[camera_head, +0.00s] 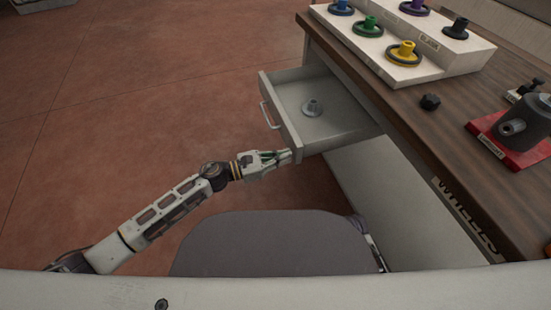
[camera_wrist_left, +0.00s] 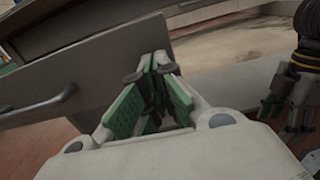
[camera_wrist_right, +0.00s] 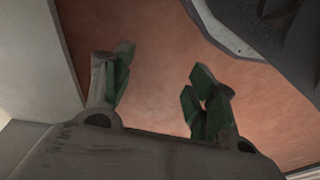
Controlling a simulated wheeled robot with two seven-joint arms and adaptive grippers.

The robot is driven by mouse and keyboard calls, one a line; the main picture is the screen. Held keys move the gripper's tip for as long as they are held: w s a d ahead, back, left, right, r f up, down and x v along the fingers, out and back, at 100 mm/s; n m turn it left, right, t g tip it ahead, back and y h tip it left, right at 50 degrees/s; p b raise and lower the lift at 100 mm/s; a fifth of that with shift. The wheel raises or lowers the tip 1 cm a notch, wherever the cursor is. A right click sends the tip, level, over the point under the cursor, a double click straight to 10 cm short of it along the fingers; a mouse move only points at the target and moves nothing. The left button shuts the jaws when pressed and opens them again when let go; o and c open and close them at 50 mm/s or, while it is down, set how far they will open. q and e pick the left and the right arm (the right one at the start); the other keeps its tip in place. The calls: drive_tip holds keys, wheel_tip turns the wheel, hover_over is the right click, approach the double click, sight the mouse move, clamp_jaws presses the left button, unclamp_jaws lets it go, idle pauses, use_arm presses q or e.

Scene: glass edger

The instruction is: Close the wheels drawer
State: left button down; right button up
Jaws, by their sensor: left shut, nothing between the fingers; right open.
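The wheels drawer (camera_head: 290,112) is pulled out of the bench in the head view. My left gripper (camera_head: 287,156) is shut and empty at the near end of the drawer front. In the left wrist view its fingertips (camera_wrist_left: 150,68) are close to the drawer front (camera_wrist_left: 100,70), with the handle (camera_wrist_left: 40,105) to the left; I cannot tell whether they touch. My right gripper (camera_wrist_right: 158,85) is open and empty over reddish floor in the right wrist view.
The wooden bench top (camera_head: 415,130) holds a white stand (camera_head: 420,50) with several coloured wheels, a dark nut-like part (camera_head: 430,102) and a red-based machine (camera_head: 515,135). "WHEELS" lettering shows near the bench edge. The floor (camera_head: 140,80) left of the drawer is clear.

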use_arm(q)
drive_tip(key=shift+w+d, duration=0.1)
drive_tip(key=shift+d, duration=0.15)
drive_tip(key=shift+d, duration=0.15)
